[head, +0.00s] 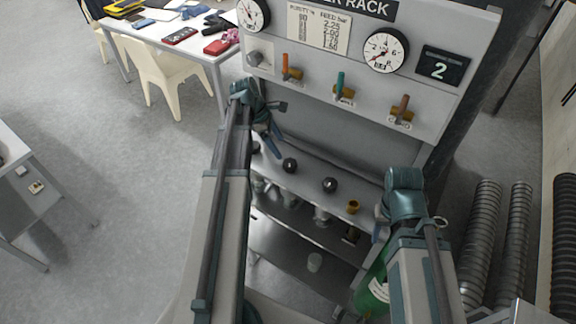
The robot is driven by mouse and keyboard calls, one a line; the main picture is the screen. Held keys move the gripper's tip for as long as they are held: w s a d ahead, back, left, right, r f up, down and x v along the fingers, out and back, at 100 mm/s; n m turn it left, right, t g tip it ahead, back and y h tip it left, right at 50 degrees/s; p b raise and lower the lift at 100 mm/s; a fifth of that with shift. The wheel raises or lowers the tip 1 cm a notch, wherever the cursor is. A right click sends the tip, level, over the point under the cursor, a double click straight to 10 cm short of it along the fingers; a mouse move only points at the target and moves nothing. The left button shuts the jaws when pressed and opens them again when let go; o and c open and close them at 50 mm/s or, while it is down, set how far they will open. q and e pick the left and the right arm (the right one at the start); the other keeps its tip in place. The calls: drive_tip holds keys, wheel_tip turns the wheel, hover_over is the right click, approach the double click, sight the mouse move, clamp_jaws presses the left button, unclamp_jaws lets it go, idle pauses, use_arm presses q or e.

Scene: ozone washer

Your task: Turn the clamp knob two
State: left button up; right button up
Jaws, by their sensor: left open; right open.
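Black round clamp knobs sit in a row on the grey shelf of the rack: one (255,148) partly hidden beside my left arm, a middle one (290,165), and one further right (330,184). I cannot read any number on them. My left gripper (272,127) is open and empty, in front of the panel, above and left of the middle knob and apart from it. My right gripper (380,222) is open at the right end of the shelf, right of the knobs; its fingers are mostly hidden by its wrist.
The rack panel (365,85) carries gauges, coloured valve levers and a display (441,66) reading 2. A brass fitting (353,206) stands right of the knobs. A green bottle (372,292) is beside my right arm. Ribbed hoses (482,235) stand right.

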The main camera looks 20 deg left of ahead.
sight(289, 162)
use_arm(q)
drive_tip(key=b+x, duration=0.7)
drive_tip(key=x, duration=0.2)
drive_tip(key=shift+f, duration=0.15)
drive_tip(key=c, duration=1.4)
